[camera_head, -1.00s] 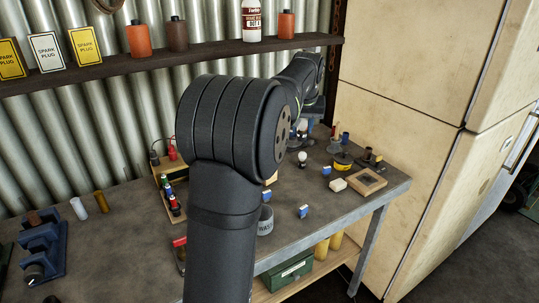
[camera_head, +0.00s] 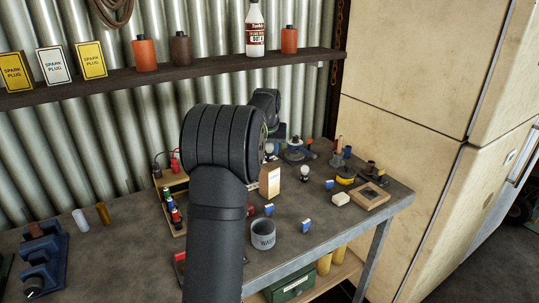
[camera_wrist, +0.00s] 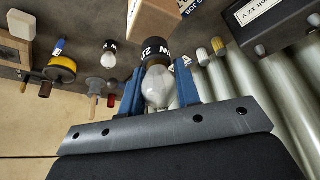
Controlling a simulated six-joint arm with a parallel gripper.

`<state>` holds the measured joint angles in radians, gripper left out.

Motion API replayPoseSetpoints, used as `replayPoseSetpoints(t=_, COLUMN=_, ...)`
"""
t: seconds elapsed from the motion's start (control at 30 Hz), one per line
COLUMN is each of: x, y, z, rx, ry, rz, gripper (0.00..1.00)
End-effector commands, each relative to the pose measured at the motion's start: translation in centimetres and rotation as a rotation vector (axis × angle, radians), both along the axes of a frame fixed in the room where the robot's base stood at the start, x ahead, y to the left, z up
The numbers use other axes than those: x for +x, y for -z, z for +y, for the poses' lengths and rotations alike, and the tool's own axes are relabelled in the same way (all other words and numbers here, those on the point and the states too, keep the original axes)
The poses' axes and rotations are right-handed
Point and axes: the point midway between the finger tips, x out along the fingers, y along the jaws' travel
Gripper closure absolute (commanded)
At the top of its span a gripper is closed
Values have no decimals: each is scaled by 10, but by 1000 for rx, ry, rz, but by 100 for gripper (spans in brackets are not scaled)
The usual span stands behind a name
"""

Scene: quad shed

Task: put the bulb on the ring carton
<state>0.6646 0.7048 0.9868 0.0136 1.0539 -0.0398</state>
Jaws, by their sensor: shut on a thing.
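My gripper (camera_wrist: 160,90) is shut on a bulb (camera_wrist: 157,86) with a clear glass globe and a black lettered base. The globe is toward my palm and the base points away, between the blue fingers. In the head view, a pale globe (camera_head: 269,148) shows at the edge of my arm, just behind the top of a tan upright carton (camera_head: 270,181). This is probably the ring carton; its label is unreadable. A tan carton (camera_wrist: 155,18) also shows just past the bulb's base in the wrist view. Whether they touch, I cannot tell.
A second bulb with a black base (camera_head: 305,173) stands on the bench right of the carton. Small blue-and-white boxes (camera_head: 306,226), a grey tin (camera_head: 263,236), a yellow tape roll (camera_head: 345,175) and a wooden frame (camera_head: 370,196) stand nearby.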

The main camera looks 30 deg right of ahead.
Motion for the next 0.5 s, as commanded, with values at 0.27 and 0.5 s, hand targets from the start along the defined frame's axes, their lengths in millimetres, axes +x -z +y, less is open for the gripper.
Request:
replayPoseSetpoints(t=0.27, x=-1, y=23, z=0, rx=1, ry=0, rz=1, gripper=93)
replayPoseSetpoints(t=0.5, x=-1, y=26, z=0, rx=1, ry=0, rz=2, gripper=93)
